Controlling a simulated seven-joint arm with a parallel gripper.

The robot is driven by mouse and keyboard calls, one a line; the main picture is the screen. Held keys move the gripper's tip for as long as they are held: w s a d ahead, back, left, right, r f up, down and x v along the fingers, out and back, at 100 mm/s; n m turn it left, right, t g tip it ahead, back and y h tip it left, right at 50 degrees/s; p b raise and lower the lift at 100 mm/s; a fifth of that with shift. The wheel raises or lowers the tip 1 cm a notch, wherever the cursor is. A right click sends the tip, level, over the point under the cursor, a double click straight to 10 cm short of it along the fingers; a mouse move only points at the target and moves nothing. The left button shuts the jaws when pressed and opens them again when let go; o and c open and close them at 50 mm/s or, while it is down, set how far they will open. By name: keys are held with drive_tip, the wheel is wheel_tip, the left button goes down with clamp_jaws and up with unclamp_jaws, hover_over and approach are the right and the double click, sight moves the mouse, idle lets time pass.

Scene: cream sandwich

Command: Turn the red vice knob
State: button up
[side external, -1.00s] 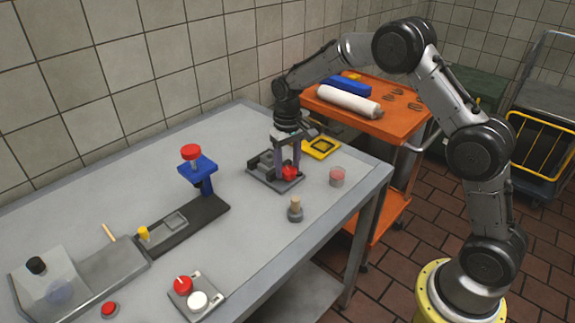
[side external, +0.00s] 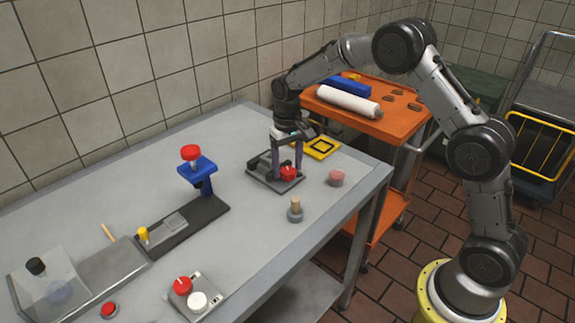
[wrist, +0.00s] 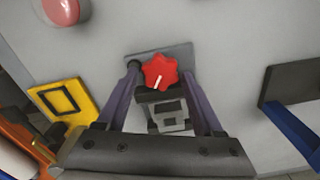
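The red vice knob (wrist: 161,71) is lobed, with a white pointer mark. It sits at the end of the grey vice (wrist: 168,116) on a dark base. In the side external view the red knob (side external: 288,173) is at the front of the vice (side external: 262,172), near the table's far right part. My gripper (side external: 288,172) points down over the vice. In the wrist view my gripper (wrist: 162,72) has its two purple-grey fingers apart, one on each side of the knob. Small gaps seem to show between knob and fingers; contact cannot be told.
A yellow square frame (side external: 322,148) lies behind the vice. A pinkish-red round piece (side external: 336,177) and a small peg holder (side external: 295,212) stand nearby. A blue stand with a red top (side external: 198,166) is to the left. An orange cart (side external: 385,127) adjoins the table (side external: 240,235).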

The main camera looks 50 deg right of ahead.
sight(288, 170)
wheel_tip(288, 170, up, 14)
idle(0.6)
drive_tip(key=shift+o, duration=1.4)
drive_tip(key=shift+f, duration=0.1)
drive_tip(key=f+n, duration=0.2)
drive_tip(key=f, duration=0.2)
drive_tip(key=f+n, duration=0.2)
drive_tip(key=f, duration=0.3)
drive_tip(key=f+n, duration=0.2)
drive_tip(key=f, duration=0.3)
drive_tip(key=shift+s, duration=0.2)
drive_tip(key=shift+r, duration=0.1)
drive_tip(key=c, duration=1.4)
